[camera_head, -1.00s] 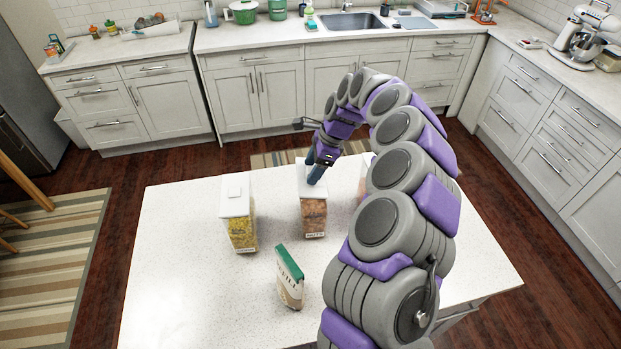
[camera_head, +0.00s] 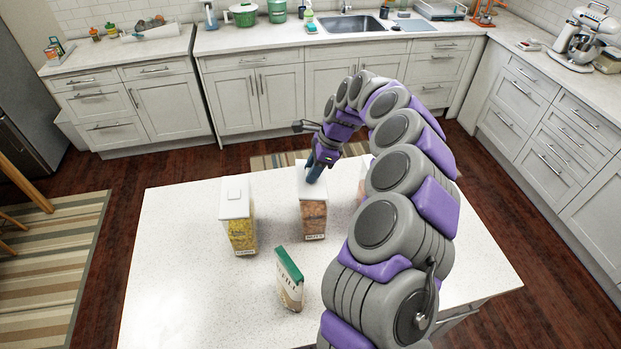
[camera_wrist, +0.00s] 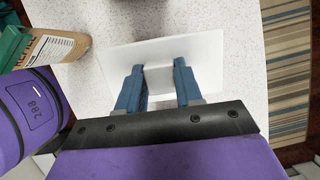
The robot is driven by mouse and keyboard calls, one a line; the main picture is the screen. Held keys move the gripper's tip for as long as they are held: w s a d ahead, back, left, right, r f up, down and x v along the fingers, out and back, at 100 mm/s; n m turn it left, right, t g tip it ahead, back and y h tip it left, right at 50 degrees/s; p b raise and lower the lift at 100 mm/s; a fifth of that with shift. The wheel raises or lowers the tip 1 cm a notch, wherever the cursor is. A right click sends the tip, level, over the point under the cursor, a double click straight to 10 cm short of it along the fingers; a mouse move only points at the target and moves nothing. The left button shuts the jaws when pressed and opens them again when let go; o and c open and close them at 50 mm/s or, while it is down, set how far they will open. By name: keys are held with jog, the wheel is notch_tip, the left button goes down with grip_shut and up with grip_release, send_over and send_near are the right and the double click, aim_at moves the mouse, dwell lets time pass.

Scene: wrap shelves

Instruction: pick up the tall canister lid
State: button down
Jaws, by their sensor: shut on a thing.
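A clear canister (camera_head: 313,217) with orange-brown contents stands on the white island counter under my gripper. Its flat white lid (camera_head: 303,187) is on top, and I cannot make out a gap between lid and canister. In the wrist view, the white lid (camera_wrist: 207,50) lies under the fingers, with its raised square knob (camera_wrist: 158,80) between them. My gripper (camera_head: 315,174) is shut on this knob, with the two blue fingers (camera_wrist: 158,88) on either side. The fingers hide part of the lid in the head view.
A canister of yellow pasta (camera_head: 241,235) with a white lid stands to the left. A green-topped carton (camera_head: 290,282) stands in front. Another container (camera_head: 363,185) is mostly hidden behind my arm. The island's left front (camera_head: 180,290) is clear.

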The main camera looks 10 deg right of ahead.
jog(key=shift+r, duration=0.1)
jog(key=shift+d+r, duration=0.1)
jog(key=shift+r, duration=1.7)
jog(key=shift+s+f, duration=0.1)
jog(key=shift+s, duration=0.25)
jog(key=s+r, duration=0.2)
jog(key=s, duration=1.3)
jog(key=shift+h, duration=0.9)
jog(key=w+p, duration=0.3)
jog(key=w, duration=0.2)
jog(key=w+r+p, duration=0.1)
jog(key=w+p, duration=0.6)
jog(key=w, duration=0.2)
jog(key=shift+w+r+p, duration=0.15)
jog(key=shift+w+p, duration=0.15)
jog(key=shift+w, duration=0.05)
jog(key=shift+w+a, duration=0.2)
jog(key=shift+w, duration=0.25)
jog(key=shift+f+b, duration=0.65)
jog(key=shift+f, duration=2.3)
